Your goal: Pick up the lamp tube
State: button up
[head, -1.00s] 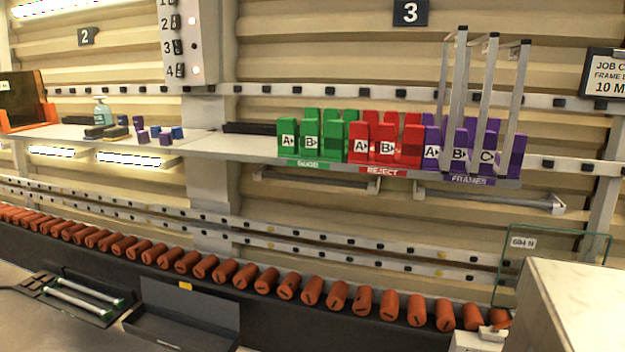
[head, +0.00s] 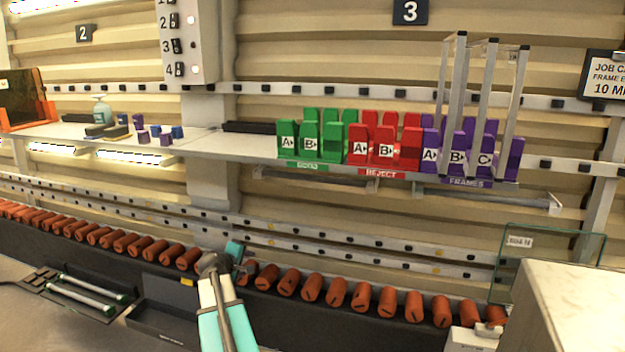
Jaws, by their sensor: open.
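Two pale lamp tubes with green end caps lie side by side in a dark tray at the lower left; the nearer one (head: 80,297) and the farther one (head: 95,287) both show whole. My gripper (head: 243,268) is at the lower middle, in front of the row of orange cylinders, to the right of the tray and apart from the tubes. It is open, with no tube in it. Its jaws are small and partly hidden by my arm.
An open dark box (head: 163,318) stands between the tray and my arm. A row of orange cylinders (head: 313,289) runs behind. A shelf (head: 235,148) above carries green, red and purple holders and upright frames. A pale block (head: 575,300) fills the lower right.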

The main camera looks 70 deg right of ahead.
jog(key=s+d+r+g+h, duration=0.1)
jog(key=s+d+r, duration=0.35)
jog(key=r, duration=0.25)
jog(key=s+d+r+h, duration=0.2)
jog(key=s+d+r, duration=0.1)
jog(key=d+r, duration=0.3)
jog(key=g+h+p, duration=0.1)
jog(key=h, duration=0.1)
send_near(316, 179)
jog(key=d, duration=0.2)
jog(key=shift+w+a, duration=0.15)
jog(key=shift+a, duration=0.1)
jog(key=shift+f, duration=0.1)
jog(key=shift+s+d+f, duration=0.1)
jog(key=shift+d+f, duration=0.15)
jog(key=shift+d, duration=1.15)
jog(key=shift+s+d+f, duration=0.1)
jog(key=shift+d+f, duration=0.2)
jog(key=shift+d, duration=1.15)
jog(key=shift+d+f, duration=0.25)
jog(key=shift+d, duration=1.15)
jog(key=shift+d+f, duration=0.25)
jog(key=shift+d, duration=1.05)
jog(key=shift+d+f, duration=0.25)
jog(key=shift+d, duration=1)
